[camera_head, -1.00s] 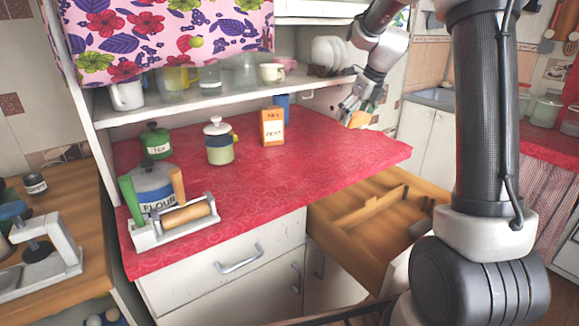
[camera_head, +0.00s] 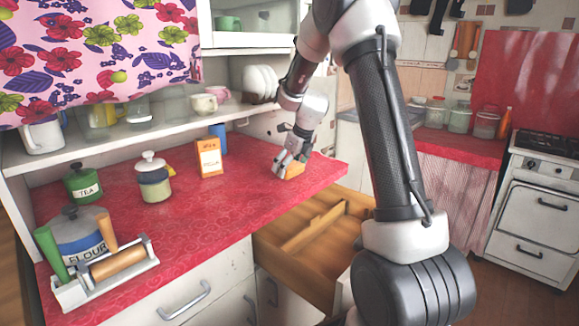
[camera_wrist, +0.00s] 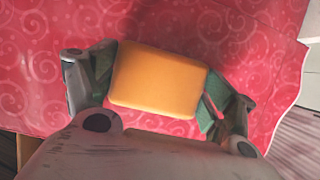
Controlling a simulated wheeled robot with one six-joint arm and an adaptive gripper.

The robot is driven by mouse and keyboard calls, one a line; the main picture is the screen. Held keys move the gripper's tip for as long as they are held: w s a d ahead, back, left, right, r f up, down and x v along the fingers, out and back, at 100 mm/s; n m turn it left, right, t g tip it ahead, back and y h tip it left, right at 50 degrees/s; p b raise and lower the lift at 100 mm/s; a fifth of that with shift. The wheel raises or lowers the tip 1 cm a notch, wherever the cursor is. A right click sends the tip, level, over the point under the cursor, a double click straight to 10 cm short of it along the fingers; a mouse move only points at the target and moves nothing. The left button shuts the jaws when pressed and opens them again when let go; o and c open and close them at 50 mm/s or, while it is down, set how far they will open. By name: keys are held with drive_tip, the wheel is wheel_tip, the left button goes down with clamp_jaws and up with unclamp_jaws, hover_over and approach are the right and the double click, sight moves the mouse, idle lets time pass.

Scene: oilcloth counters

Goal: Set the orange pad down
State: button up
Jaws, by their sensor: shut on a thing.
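The orange pad (camera_wrist: 158,80) is a rounded block between the two fingers of my gripper (camera_wrist: 156,88) in the wrist view. The fingers' green pads press on its left and right ends. In the head view my gripper (camera_head: 288,162) is low over the right end of the red counter (camera_head: 240,200), and the orange pad (camera_head: 291,170) shows small under the fingers. The pad is at or just above the cloth; I cannot tell whether it touches.
An open wooden drawer (camera_head: 320,238) juts out below the counter's right end. The counter's front middle is clear.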

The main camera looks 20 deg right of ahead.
drive_tip(key=o, duration=0.7)
drive_tip(key=shift+r, duration=0.1)
drive_tip(key=shift+r, duration=0.35)
drive_tip(key=s+v, duration=0.1)
drive_tip(key=v, duration=1.1)
drive_tip(key=s+a+r+n, duration=0.3)
drive_tip(key=s+r+n, duration=0.2)
drive_tip(key=s+n, duration=1.1)
drive_tip(key=s, duration=0.1)
drive_tip(key=s+a+f+n+h, duration=0.1)
drive_tip(key=s+n, duration=0.7)
drive_tip(key=s+f+n, duration=0.1)
drive_tip(key=s+n, duration=0.6)
drive_tip(key=s, duration=0.1)
drive_tip(key=shift+s+a+f+n+h, duration=0.1)
drive_tip(key=shift+s+a+n+h, duration=0.1)
drive_tip(key=shift+a+n+h, duration=0.15)
